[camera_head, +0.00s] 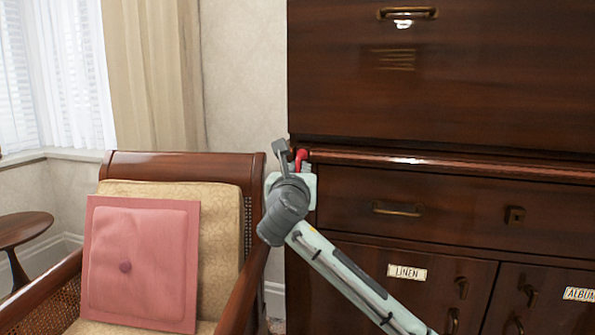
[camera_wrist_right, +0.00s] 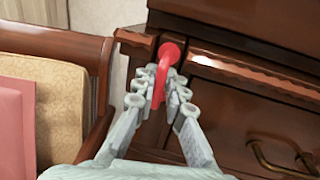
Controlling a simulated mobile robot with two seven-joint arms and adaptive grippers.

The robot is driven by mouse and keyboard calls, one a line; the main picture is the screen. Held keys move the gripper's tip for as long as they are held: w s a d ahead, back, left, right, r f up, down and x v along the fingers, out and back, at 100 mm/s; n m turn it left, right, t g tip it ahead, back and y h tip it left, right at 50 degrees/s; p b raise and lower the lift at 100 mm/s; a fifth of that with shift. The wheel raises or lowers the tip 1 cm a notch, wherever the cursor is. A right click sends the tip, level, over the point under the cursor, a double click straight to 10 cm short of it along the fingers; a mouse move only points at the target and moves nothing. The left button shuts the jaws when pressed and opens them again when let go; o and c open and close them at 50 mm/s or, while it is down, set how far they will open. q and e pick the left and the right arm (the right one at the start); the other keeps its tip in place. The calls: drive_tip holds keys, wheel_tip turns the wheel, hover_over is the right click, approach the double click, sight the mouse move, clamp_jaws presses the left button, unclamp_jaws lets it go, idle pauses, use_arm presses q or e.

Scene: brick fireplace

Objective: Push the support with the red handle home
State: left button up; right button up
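The red handle (camera_head: 301,155) shows at the left front edge of the dark wooden cabinet, just under its upper section. In the right wrist view the handle (camera_wrist_right: 161,72) is a curved red bar with a round red mount. My right gripper (camera_head: 283,148) is at the handle; in its wrist view the two fingers (camera_wrist_right: 161,88) lie on either side of the bar and appear closed on it. The support behind the handle is mostly hidden, so how far it sticks out cannot be told. My left gripper is not in view.
A wooden armchair (camera_head: 180,160) with a pink cushion (camera_head: 140,262) stands close on the left of my right gripper. The cabinet has a drawer (camera_head: 450,208) and doors labelled LINEN (camera_head: 407,272) and ALBUM. A small round table (camera_head: 20,228) stands at far left.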

drive_tip(key=o, duration=0.3)
drive_tip(key=shift+o, duration=0.2)
drive_tip(key=shift+f, duration=0.1)
